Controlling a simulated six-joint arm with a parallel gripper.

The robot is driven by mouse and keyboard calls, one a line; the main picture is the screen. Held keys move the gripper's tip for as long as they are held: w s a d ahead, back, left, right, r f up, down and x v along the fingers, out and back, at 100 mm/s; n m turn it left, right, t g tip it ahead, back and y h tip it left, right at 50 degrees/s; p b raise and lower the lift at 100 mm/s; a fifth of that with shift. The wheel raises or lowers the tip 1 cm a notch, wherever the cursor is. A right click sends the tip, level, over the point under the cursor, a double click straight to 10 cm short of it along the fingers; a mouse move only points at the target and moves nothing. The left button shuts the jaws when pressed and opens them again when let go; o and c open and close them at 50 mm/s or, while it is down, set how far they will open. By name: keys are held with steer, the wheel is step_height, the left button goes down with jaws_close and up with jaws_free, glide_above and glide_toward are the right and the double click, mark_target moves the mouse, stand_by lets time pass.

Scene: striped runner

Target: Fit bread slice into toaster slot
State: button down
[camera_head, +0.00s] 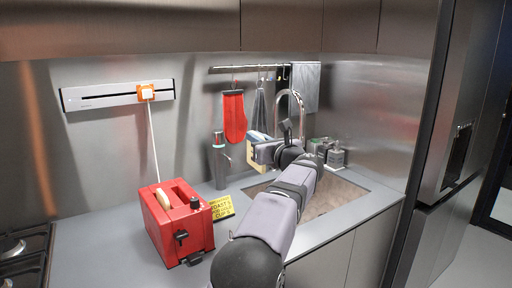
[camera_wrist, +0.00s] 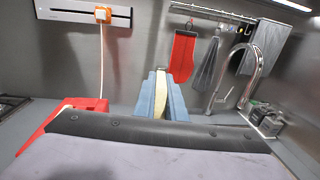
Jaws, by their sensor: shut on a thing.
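The red toaster (camera_head: 186,238) stands on the counter in the head view. A pale, bread-like piece (camera_head: 163,199) shows in its left slot; the other slot looks dark. Part of the toaster also shows at the left of the wrist view (camera_wrist: 42,130). My gripper (camera_wrist: 160,93) is shut on a pale bread slice (camera_wrist: 160,84), held on edge between two blue fingers. In the head view the bread slice (camera_head: 255,158) is in the air, to the right of and higher than the toaster, clear of it. The finger pads hide part of the slice.
A yellow sign (camera_head: 222,207) stands beside the toaster's right side. A grey cylinder with a spout (camera_head: 220,165) is behind it. The sink (camera_head: 330,194), its tap (camera_head: 291,94) and bottles (camera_head: 336,155) are at right. A white cord (camera_head: 153,142) hangs behind the toaster. The hob (camera_head: 22,248) is at left.

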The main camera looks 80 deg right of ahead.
steer(key=shift+w+r, duration=0.3)
steer(key=shift+r, duration=0.05)
steer(key=w+a+r+n+t+y+p, duration=0.1)
steer(key=w+n+t+y+p, duration=0.1)
steer(key=w+p, duration=0.5)
steer(key=w+a+r+n+t+y+p, duration=0.1)
steer(key=w+a+r+y+p, duration=0.15)
steer(key=w, duration=0.95)
steer(key=w+a+f+n+t+p, duration=0.15)
steer(key=w+f+p, duration=0.3)
steer(key=w, duration=0.45)
steer(key=shift+s+d+f+m+g+h, duration=0.4)
steer(key=shift+s+f, duration=0.1)
steer(key=shift+f, duration=0.15)
steer(key=shift+s+d+f+m+g+h, duration=0.3)
steer(key=shift+s+f+m+g+h, duration=0.2)
steer(key=shift+f, duration=0.2)
steer(key=shift+s+d+f+m+g+h, duration=0.35)
steer(key=shift+s+f, duration=0.2)
steer(key=shift+f, duration=0.1)
steer(key=shift+f+b, duration=0.2)
steer(key=shift+b, duration=0.25)
step_height(320, 180, down, 5)
steer(key=b, duration=0.6)
steer(key=shift+f, duration=0.2)
